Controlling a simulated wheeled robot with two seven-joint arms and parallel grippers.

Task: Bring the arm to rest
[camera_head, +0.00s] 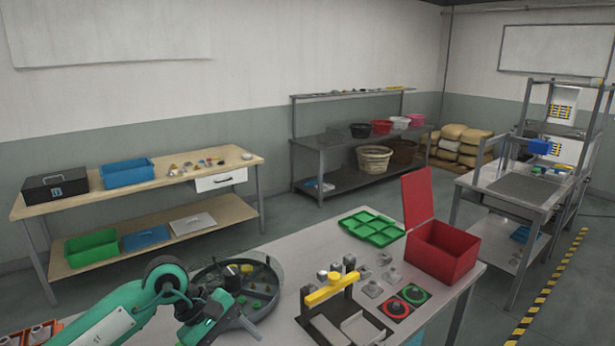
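My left arm, teal and white with a dark round joint, comes in from the lower left, low over the left end of the near table. Its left gripper (222,308) seems to be at the front edge of a round dark tray (262,306). The fingers are small and blend with the dark parts there, so I cannot tell whether they are open or shut, or whether they touch anything. My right arm and gripper are not in view.
On the near table (300,262) stand a dark fixture with a yellow bar (330,289), several grey parts, a green compartment tray (371,228) and an open red box (441,250). An orange bin (44,333) shows at the lower left.

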